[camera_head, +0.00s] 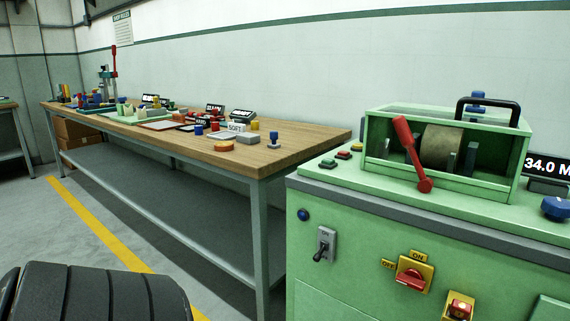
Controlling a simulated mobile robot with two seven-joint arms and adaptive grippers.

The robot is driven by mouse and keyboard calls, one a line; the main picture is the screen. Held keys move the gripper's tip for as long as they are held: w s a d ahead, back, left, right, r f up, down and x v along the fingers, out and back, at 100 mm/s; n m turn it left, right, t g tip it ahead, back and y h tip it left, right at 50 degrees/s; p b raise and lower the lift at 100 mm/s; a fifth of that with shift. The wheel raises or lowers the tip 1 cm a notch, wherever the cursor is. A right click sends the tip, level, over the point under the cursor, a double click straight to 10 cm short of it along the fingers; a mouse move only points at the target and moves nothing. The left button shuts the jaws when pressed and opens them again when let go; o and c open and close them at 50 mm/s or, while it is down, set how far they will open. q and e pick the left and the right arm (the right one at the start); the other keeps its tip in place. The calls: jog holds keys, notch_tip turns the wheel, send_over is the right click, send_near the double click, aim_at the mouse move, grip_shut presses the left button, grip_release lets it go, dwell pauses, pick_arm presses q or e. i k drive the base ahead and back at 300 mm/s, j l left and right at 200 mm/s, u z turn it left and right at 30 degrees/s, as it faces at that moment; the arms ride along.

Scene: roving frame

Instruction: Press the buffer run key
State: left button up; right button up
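A green machine cabinet (350,220) stands at the right. On its top, a green housing (480,182) holds a tan wheel (441,146) that looks like the buffer, with a red lever (410,150) in front. Neither gripper shows.
A long wooden workbench (305,134) with several small parts, trays and labels runs along the wall at left. A display (548,168) reading "34.0 M" and a blue knob (556,208) are at the right edge. Grey floor with a yellow line (100,228) lies open in front.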

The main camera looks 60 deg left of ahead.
aim_at(327, 162)
jog(key=u, duration=1.5)
